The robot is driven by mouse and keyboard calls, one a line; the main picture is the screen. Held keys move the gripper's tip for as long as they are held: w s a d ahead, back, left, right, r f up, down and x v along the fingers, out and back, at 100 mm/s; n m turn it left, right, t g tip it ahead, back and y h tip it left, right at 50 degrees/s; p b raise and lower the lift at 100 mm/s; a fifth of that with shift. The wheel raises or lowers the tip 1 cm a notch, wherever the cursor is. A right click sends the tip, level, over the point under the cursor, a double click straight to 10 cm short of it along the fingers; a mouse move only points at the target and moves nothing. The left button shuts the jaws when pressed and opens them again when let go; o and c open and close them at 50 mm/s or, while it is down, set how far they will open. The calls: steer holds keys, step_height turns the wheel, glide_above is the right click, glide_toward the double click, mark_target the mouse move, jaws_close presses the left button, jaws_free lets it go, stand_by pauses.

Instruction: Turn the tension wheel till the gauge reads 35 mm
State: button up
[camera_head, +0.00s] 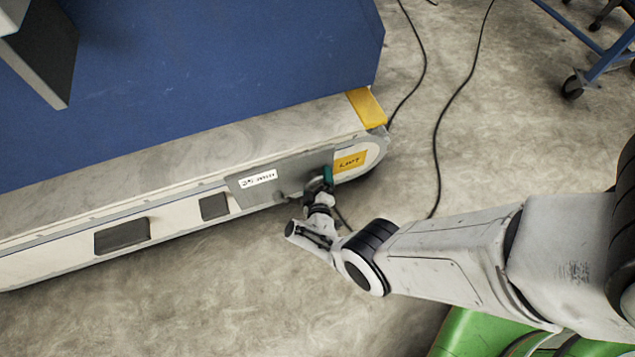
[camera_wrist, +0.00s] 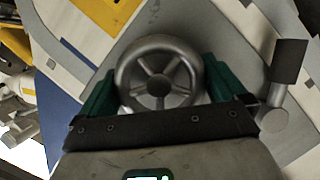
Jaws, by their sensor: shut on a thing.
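The tension wheel (camera_wrist: 160,75) is a grey metal handwheel with several spokes and a central hub. It fills the middle of the wrist view, on a grey plate. My gripper (camera_wrist: 155,88) has its green-padded fingers on either side of the wheel, shut on its rim. In the head view my gripper (camera_head: 322,183) reaches the grey plate (camera_head: 285,175) on the side of the machine's long bed, and it hides most of the wheel there. A small lit display (camera_wrist: 148,176) is cut off at the bottom of the wrist view. I see no readable gauge value.
A dark block on a metal post (camera_wrist: 288,62) stands just right of the wheel. The bed carries a yellow label (camera_head: 350,161) and a yellow end piece (camera_head: 367,108). Black cables (camera_head: 437,150) lie on the floor. A blue wheeled cart (camera_head: 597,62) is at upper right.

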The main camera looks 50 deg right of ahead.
steer(key=shift+f, duration=0.1)
steer(key=o, duration=0.6)
steer(key=shift+a, duration=0.1)
steer(key=p+v, duration=0.5)
steer(key=v, duration=0.5)
steer(key=shift+s+a, duration=0.25)
steer(key=shift+s, duration=0.05)
